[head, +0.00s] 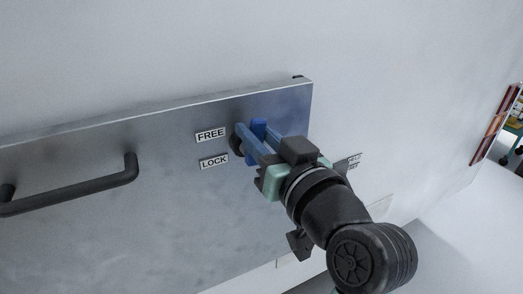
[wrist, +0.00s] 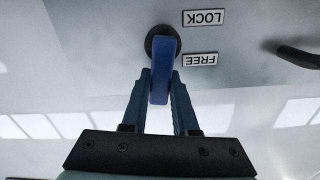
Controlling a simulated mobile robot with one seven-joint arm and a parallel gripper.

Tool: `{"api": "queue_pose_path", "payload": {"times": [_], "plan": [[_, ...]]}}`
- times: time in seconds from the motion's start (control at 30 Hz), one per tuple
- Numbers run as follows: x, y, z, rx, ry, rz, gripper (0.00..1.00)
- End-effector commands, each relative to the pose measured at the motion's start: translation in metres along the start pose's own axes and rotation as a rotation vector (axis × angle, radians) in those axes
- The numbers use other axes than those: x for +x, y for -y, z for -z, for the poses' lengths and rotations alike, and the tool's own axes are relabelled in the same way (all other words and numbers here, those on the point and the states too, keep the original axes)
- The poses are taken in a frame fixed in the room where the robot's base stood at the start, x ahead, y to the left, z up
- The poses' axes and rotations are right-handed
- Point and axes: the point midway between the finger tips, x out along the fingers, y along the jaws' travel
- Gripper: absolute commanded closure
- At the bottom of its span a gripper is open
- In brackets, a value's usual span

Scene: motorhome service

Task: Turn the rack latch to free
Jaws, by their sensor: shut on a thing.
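The rack latch is a blue lever (head: 258,127) on a dark round hub (head: 238,140), near the right end of a grey metal panel. The lever also shows in the wrist view (wrist: 161,72), running from the hub (wrist: 162,40) down the picture, on the FREE side. My gripper (head: 256,145) is shut on the lever, with one blue finger on each side of it in the wrist view (wrist: 160,88). The FREE label (head: 211,135) sits above the LOCK label (head: 214,161), left of the hub. The fingers partly hide the lever in the head view.
The grey panel (head: 120,245) carries a black bar handle (head: 78,192) left of the latch. A small label (head: 354,159) on the wall right of the panel is partly hidden by my arm. Open room lies at the far right.

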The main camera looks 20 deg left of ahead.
Motion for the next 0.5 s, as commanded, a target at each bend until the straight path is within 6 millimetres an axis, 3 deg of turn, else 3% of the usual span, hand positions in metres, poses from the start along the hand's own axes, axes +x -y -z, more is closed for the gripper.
{"api": "queue_pose_path", "payload": {"times": [0.5], "plan": [[0.0001,0.0064,-0.0007,-0.178,0.000,0.000,1.00]]}}
